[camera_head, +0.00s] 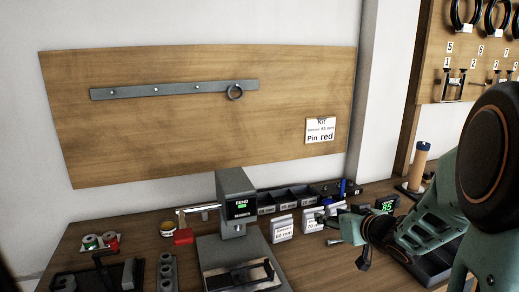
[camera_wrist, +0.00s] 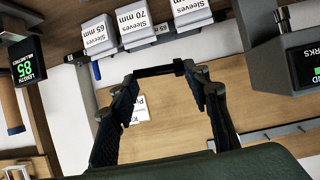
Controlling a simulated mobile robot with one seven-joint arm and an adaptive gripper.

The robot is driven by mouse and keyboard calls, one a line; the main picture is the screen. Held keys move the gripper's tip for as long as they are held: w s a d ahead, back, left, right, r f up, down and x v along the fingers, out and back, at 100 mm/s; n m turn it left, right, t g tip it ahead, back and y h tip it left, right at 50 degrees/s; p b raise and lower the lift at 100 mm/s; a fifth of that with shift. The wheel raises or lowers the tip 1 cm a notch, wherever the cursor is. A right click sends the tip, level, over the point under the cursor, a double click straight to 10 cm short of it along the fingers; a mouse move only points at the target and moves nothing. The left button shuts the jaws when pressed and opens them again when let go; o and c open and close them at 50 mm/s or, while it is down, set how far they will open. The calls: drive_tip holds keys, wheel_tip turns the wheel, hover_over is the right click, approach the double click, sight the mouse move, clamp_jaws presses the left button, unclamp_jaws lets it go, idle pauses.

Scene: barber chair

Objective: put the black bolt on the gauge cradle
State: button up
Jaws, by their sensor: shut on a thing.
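My gripper (camera_wrist: 160,76) is shut on a dark bar, which I take to be the black bolt (camera_wrist: 160,70); it spans the gap between the fingertips in the wrist view. In the head view my gripper (camera_head: 345,236) is above the bench, right of the bench machine, and the bolt is not clear there. The length gauge's display (camera_head: 386,204) reads 85 and stands behind my gripper; it also shows at the left of the wrist view (camera_wrist: 22,75). I cannot pick out the gauge cradle; my arm covers part of that area.
The bending machine (camera_head: 236,200) with a red-ended lever (camera_head: 183,236) stands left of my gripper. Labelled sleeve bins (camera_head: 282,228) stand just behind it. A wooden board (camera_head: 200,115) hangs on the wall.

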drive_tip(key=shift+w+a+r+m+h, duration=0.25)
drive_tip(key=shift+w+a+m+h, duration=0.15)
drive_tip(key=shift+a, duration=0.25)
drive_tip(key=shift+w+a+r+m+h, duration=0.3)
drive_tip(key=shift+w+a, duration=0.2)
drive_tip(key=shift+a, duration=0.1)
drive_tip(key=a+m+h, duration=0.1)
drive_tip(key=a+h, duration=0.1)
drive_tip(key=a, duration=0.3)
wheel_tip(320, 180, up, 15)
drive_tip(key=p, duration=1.6)
drive_tip(key=shift+s+r, duration=0.15)
drive_tip(key=shift+s, duration=0.05)
